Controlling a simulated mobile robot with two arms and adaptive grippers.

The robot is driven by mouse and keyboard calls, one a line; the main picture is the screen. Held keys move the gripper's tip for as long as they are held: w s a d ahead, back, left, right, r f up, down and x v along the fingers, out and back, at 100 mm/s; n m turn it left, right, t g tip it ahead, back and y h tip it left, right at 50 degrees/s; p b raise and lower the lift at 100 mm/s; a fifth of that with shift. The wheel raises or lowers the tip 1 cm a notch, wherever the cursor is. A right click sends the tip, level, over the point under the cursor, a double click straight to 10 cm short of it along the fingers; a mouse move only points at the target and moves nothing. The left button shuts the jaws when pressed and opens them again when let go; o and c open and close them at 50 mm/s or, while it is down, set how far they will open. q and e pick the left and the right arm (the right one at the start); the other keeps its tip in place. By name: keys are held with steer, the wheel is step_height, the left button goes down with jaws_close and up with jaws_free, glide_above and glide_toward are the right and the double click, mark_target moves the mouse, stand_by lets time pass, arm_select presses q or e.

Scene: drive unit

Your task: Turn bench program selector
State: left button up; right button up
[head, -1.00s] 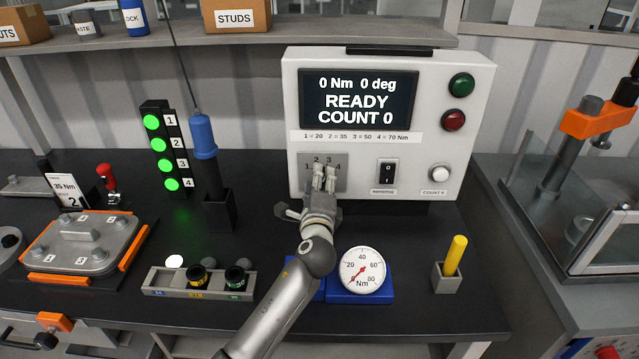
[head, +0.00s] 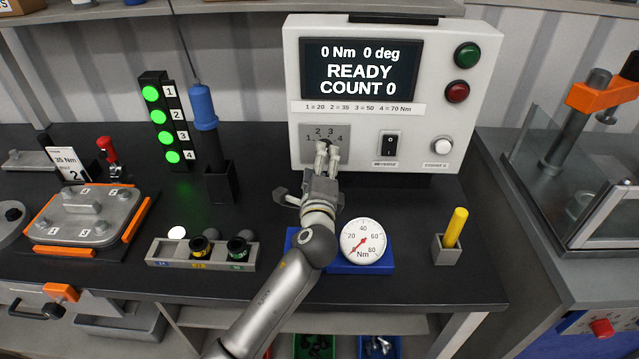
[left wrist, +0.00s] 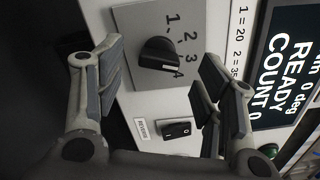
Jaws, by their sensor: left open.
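The program selector is a black knob (left wrist: 160,53) on a grey plate (head: 313,142) marked 1 to 4, on the white bench controller (head: 470,110). In the left wrist view the knob lies between the spread fingers, with clear space on both sides. Its pointer setting is hard to read. My left gripper (head: 327,150) is open and empty in front of the plate, and in the head view its fingers hide most of the knob. It also shows in the left wrist view (left wrist: 160,75). The display (head: 358,70) reads READY, COUNT 0. My right gripper is not in view.
A black reverse switch (head: 390,145) and a white count button (head: 441,147) are right of the selector. Below are a round dial gauge (head: 363,241) and a yellow stick in a holder (head: 443,250). A blue tool (head: 203,107) stands at left.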

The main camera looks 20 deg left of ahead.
arm_select(q)
steer(key=v, duration=0.8)
